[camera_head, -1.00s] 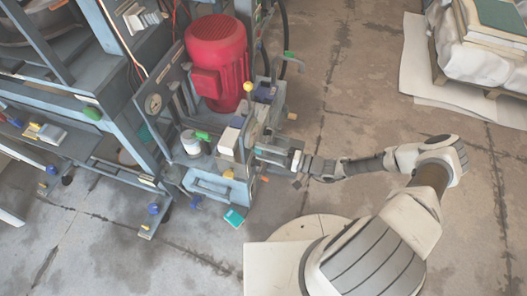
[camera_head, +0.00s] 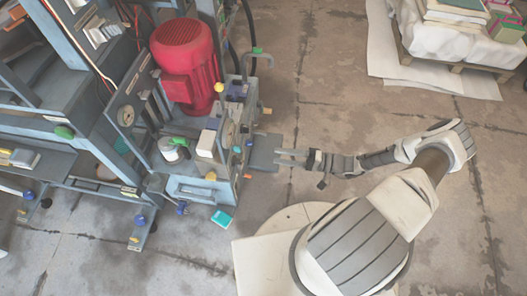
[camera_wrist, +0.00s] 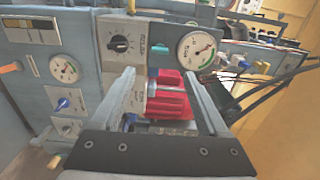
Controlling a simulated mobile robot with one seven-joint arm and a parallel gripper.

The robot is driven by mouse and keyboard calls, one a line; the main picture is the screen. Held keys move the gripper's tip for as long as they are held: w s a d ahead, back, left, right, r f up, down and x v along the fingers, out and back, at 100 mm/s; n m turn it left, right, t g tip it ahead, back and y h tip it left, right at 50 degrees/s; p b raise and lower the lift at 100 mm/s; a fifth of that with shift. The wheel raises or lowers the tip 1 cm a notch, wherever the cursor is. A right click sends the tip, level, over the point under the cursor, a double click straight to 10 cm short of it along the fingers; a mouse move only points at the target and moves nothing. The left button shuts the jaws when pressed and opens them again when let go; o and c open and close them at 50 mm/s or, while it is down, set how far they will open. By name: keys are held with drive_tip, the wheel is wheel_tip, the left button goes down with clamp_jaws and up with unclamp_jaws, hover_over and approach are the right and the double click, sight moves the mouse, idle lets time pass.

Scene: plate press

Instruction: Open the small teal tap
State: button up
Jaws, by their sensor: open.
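In the wrist view a small teal piece (camera_wrist: 160,47), which looks like the tap's handle, sits on the grey panel between a black dial and a round gauge. Its exact turn is too small to tell. My gripper (camera_wrist: 160,78) is open, with its two fingers spread below the teal piece in the picture and nothing held between them. A red ribbed part shows between the fingers, beyond them. In the head view my gripper (camera_head: 279,157) is to the right of the machine, apart from its side panel. I cannot pick out the tap in that view.
The machine carries a red motor (camera_head: 185,62). The panel has a black dial (camera_wrist: 120,43), a white gauge (camera_wrist: 197,49) and a blue knob (camera_wrist: 64,104). A loaded pallet (camera_head: 455,66) stands at upper right; floor between is clear.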

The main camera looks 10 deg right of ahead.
drive_tip(key=shift+v, duration=1.9)
